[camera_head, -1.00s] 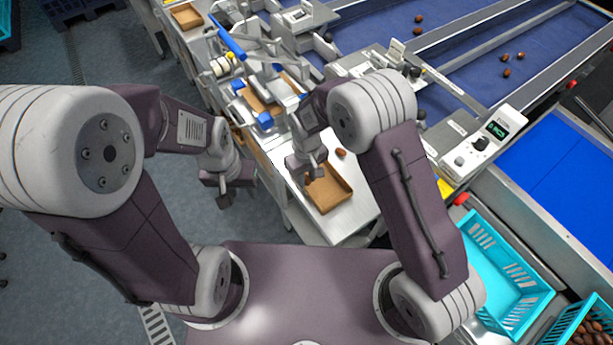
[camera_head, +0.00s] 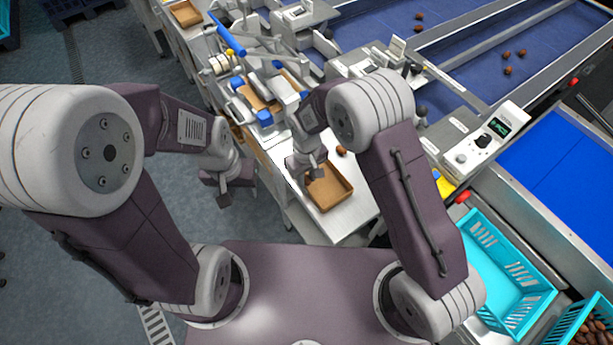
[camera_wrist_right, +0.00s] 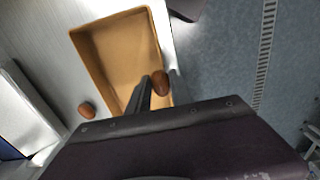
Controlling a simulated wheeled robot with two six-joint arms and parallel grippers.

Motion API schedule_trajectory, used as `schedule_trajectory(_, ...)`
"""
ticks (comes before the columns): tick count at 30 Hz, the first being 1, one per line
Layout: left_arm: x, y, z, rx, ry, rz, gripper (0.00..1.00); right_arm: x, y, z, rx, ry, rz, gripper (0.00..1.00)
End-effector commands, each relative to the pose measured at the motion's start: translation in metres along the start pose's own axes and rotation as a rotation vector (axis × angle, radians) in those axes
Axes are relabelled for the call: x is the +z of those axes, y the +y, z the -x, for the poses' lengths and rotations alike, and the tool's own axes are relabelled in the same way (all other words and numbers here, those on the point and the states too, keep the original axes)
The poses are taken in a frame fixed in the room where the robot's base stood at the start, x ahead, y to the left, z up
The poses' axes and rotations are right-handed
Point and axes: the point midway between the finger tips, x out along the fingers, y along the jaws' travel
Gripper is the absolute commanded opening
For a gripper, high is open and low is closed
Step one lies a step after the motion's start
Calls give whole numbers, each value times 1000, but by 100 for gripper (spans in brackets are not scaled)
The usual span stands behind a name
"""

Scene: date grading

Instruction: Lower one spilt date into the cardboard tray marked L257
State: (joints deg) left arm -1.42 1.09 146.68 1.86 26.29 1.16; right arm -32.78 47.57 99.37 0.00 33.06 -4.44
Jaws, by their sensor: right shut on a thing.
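The open cardboard tray (camera_head: 343,200) lies on the pale bench below my right gripper (camera_head: 314,175); no marking on it is readable. In the right wrist view the tray (camera_wrist_right: 108,38) is brown and looks empty. There my right gripper (camera_wrist_right: 150,92) is shut on a brown date (camera_wrist_right: 161,83), over the near end of the tray. I cannot tell whether the date touches the tray floor. A second date (camera_wrist_right: 87,111) lies on the bench beside the tray; it also shows in the head view (camera_head: 342,150). My left gripper (camera_head: 224,197) hangs over the floor, its jaw opening unclear.
Another cardboard tray (camera_head: 262,97) sits up the bench among blue-handled equipment. A control box with a display (camera_head: 483,141) stands right of my right arm. Turquoise crates (camera_head: 492,262) are at the lower right. Blue belts carry several dates.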

Motion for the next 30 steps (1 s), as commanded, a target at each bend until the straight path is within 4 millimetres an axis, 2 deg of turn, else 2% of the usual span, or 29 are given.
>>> schedule_trajectory(8,0,0,-1,0,0,0,36,0,0,-1,0,0,0,12)
schedule_trajectory(9,0,0,-1,0,0,0,36,0,0,-1,0,0,0,37)
schedule_trajectory(11,0,0,-1,0,0,0,36,0,0,-1,0,0,0,51)
schedule_trajectory(19,0,0,-1,0,0,0,36,0,0,-1,0,0,0,51)
schedule_trajectory(22,0,0,-2,0,0,0,36,-1,0,5,0,3,0,51)
schedule_trajectory(30,1,0,-10,0,0,0,36,-1,0,62,1,6,0,51)
